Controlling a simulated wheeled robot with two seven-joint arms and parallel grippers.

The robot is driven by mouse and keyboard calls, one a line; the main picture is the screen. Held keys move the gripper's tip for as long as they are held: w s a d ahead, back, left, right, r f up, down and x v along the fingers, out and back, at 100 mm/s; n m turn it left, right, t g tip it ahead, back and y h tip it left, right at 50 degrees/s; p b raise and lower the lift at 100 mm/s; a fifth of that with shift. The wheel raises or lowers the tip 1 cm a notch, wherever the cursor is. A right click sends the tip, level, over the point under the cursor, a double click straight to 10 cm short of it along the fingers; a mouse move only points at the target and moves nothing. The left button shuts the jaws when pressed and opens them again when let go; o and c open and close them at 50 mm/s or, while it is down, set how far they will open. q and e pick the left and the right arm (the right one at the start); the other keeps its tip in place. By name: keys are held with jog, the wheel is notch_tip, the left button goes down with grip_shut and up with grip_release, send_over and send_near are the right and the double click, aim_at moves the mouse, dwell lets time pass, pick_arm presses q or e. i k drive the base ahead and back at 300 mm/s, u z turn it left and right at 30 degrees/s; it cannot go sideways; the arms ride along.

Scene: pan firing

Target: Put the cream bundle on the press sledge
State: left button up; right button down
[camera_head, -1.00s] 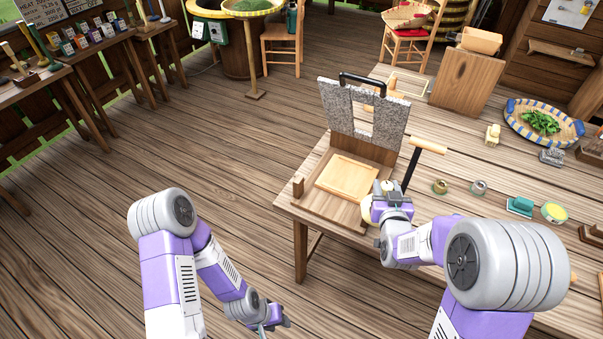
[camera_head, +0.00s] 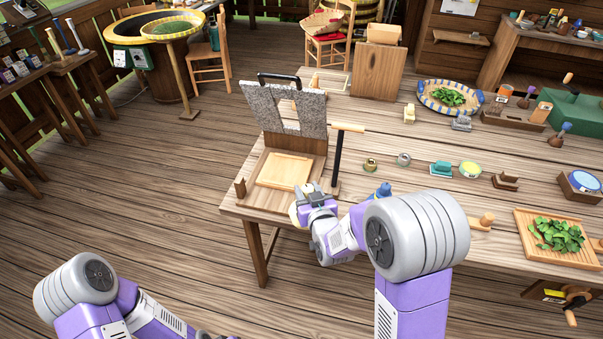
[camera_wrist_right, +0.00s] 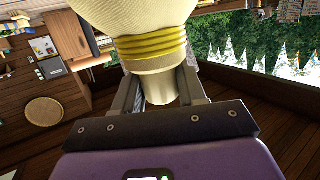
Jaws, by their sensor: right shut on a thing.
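The cream bundle (camera_wrist_right: 157,72) has a neck wrapped in yellow bands. In the right wrist view my right gripper (camera_wrist_right: 160,95) is shut on the narrow end below the bands, and the rounded body runs out of the top of the picture. In the head view my right gripper (camera_head: 306,196) is at the near right corner of the press; the bundle is mostly hidden there. The press sledge (camera_head: 285,171) is a pale, bare wooden tray in front of the upright stone plates (camera_head: 285,108). Contact between bundle and sledge cannot be told.
The press lever (camera_head: 337,155) stands upright with a wooden handle, just right of the sledge. Small brass and steel pots (camera_head: 370,164), a green block (camera_head: 441,168) and a yellow-rimmed tin (camera_head: 469,169) lie to the right. A board of leaves (camera_head: 557,236) is farther right.

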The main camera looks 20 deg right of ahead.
aim_at(285, 171)
jog(key=z, duration=0.4)
jog(key=i, duration=1)
